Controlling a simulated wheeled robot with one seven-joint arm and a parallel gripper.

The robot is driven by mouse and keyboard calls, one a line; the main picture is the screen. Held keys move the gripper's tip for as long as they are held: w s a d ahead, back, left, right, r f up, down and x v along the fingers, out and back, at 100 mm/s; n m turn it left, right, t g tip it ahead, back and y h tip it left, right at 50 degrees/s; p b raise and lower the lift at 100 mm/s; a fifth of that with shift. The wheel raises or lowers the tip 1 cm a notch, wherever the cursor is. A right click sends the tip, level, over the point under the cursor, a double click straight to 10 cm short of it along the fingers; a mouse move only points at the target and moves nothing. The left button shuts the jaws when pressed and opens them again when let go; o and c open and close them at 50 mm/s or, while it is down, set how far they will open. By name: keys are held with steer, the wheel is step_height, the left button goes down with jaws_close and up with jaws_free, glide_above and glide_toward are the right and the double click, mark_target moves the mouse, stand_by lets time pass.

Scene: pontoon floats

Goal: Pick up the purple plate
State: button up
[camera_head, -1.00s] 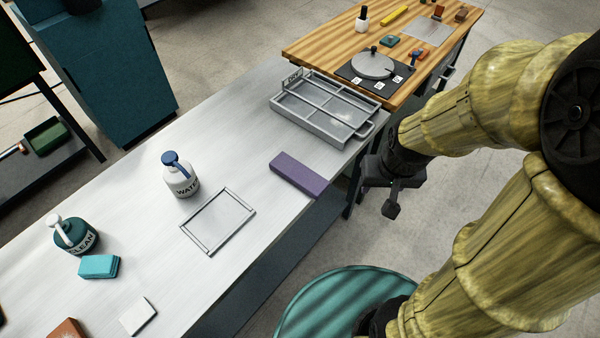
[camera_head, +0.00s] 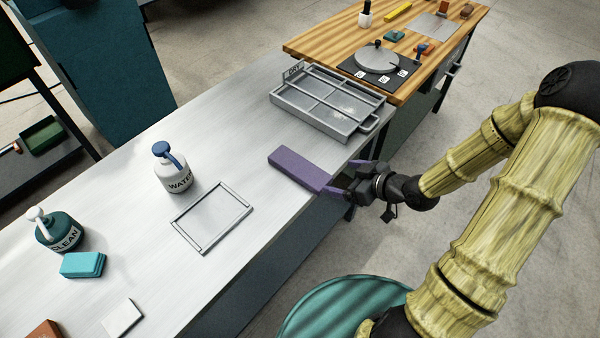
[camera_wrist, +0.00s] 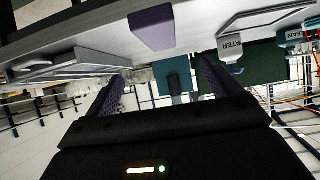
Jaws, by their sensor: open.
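The purple plate (camera_head: 298,167) is a flat-topped oblong block lying on the pale workbench near its right edge, one end toward my arm. My gripper (camera_head: 350,180) is at the bench edge beside the near end of the plate, its purple fingers apart. In the head view the fingers overlap or adjoin that end, and I cannot tell whether they touch it. In the wrist view the plate (camera_wrist: 152,28) shows beyond the fingers, at the top middle. The open gripper (camera_wrist: 160,92) holds nothing there.
A grey wire-topped tray (camera_head: 325,105) stands behind the plate. A teal round stool (camera_head: 345,305) stands below the bench edge. Bench around the plate is clear.

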steer(key=p, duration=0.1)
glide_toward(300, 166)
steer(key=x, duration=0.4)
steer(key=shift+s+a, duration=0.15)
steer(key=shift+a, duration=0.15)
steer(key=shift+w+a+f, duration=0.15)
steer(key=shift+w+f, duration=0.05)
steer(key=shift+f, duration=0.05)
steer(key=shift+p+x, duration=1.1)
steer(key=shift+x, duration=1.55)
steer(key=shift+w, duration=0.15)
steer(key=c, duration=1.1)
